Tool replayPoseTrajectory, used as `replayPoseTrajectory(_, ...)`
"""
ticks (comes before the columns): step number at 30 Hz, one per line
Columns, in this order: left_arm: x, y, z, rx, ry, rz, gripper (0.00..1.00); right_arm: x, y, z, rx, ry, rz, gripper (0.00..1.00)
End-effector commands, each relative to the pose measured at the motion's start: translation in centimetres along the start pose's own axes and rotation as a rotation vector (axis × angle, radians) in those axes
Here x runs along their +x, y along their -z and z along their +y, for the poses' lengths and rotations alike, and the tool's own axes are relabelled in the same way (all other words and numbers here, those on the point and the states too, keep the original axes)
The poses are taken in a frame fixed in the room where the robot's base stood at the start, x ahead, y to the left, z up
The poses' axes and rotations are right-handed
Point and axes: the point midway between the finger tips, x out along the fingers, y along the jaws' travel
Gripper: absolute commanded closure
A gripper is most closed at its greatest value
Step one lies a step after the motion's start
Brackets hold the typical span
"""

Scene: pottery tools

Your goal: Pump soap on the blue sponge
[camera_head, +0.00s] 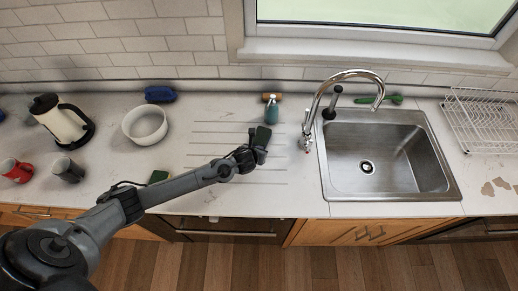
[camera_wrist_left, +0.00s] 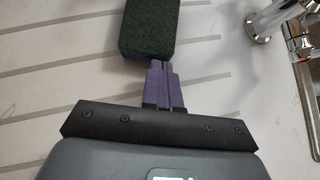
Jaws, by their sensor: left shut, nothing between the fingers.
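A sponge with a dark green top (camera_head: 263,136) lies on the ridged drainboard area, right of middle in the head view. In the left wrist view this sponge (camera_wrist_left: 160,25) shows a thin blue layer along its lower edge. My left gripper (camera_head: 249,154) is shut and empty at the sponge's near edge. In the left wrist view its closed purple fingers (camera_wrist_left: 160,82) point at that edge; I cannot tell whether they touch it. A teal soap bottle (camera_head: 271,110) stands just behind the sponge. My right gripper is not in view.
A steel sink (camera_head: 432,180) with a chrome faucet (camera_head: 309,125) is to the right, beside a wire dish rack (camera_head: 480,120). A white bowl (camera_head: 145,124), a blue object (camera_head: 160,94), a kettle (camera_head: 62,121) and another green-topped sponge (camera_head: 158,177) are on the left counter.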

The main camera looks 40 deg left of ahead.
Motion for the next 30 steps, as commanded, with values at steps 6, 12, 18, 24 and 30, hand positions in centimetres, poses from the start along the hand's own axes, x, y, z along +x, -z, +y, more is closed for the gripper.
replayPoseTrajectory(6, 0.3, -0.2, 0.0, 0.0, 0.001, 0.001, 1.0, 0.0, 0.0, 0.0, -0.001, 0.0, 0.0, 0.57)
replayPoseTrajectory(12, 0.2, -0.2, 0.0, 0.0, 0.001, 0.0, 1.0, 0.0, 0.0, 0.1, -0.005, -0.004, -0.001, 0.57)
replayPoseTrajectory(18, 1.3, -1.1, 0.0, 0.001, 0.001, -0.003, 1.0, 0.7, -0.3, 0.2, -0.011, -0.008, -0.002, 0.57)
replayPoseTrajectory(24, 2.4, -2.2, 0.0, 0.001, 0.0, 0.001, 1.0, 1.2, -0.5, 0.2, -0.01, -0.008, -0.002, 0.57)
replayPoseTrajectory(30, 2.3, -2.1, 0.0, 0.001, 0.0, 0.002, 1.0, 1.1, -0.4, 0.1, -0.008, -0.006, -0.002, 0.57)
